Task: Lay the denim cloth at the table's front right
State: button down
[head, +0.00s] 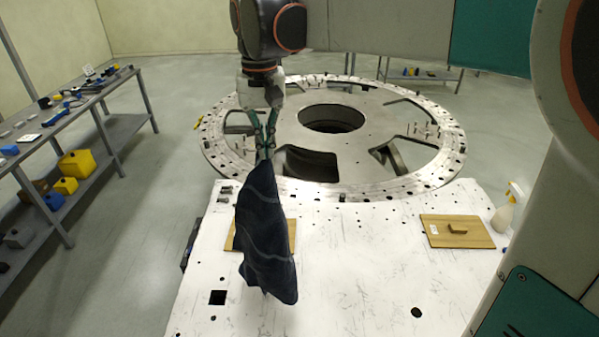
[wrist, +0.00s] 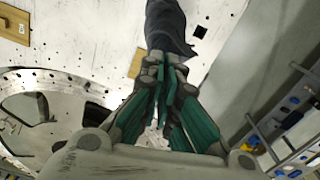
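The dark blue denim cloth (head: 264,238) hangs in long folds from my gripper (head: 262,152) over the left part of the white table (head: 350,270). My gripper points down and its fingers are closed on the cloth's top end. In the wrist view the cloth (wrist: 167,26) extends away from the shut fingertips (wrist: 165,62). I cannot tell whether the cloth's lower end touches the table. The table's front right is partly hidden by a grey and teal part of my body.
A wooden board with a handle (head: 457,231) lies at the table's right, with a spray bottle (head: 508,208) beside it. Another wooden board (head: 291,236) is partly behind the cloth. The large round metal plate (head: 225,150) is behind. The table's middle is clear.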

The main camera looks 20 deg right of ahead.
jog(key=w+d+r+n, duration=0.1)
jog(key=w+d+n, duration=0.15)
jog(key=d, duration=1.05)
jog(key=w+d+r+n, duration=0.1)
jog(key=w+d+n, duration=0.15)
jog(key=d, duration=1.15)
jog(key=s+a+f, duration=0.4)
jog(key=a+f, duration=1.6)
jog(key=a, duration=0.1)
jog(key=s+a+f, duration=0.4)
jog(key=a+f, duration=1.6)
jog(key=a, duration=0.1)
jog(key=s+a+f, duration=0.4)
jog(key=a+f, duration=1.6)
jog(key=a, duration=0.2)
jog(key=shift+s+a+f, duration=0.1)
jog(key=shift+s+f, duration=0.1)
jog(key=shift+s, duration=0.1)
jog(key=c, duration=2.3)
grip_release()
jog(key=o, duration=0.9)
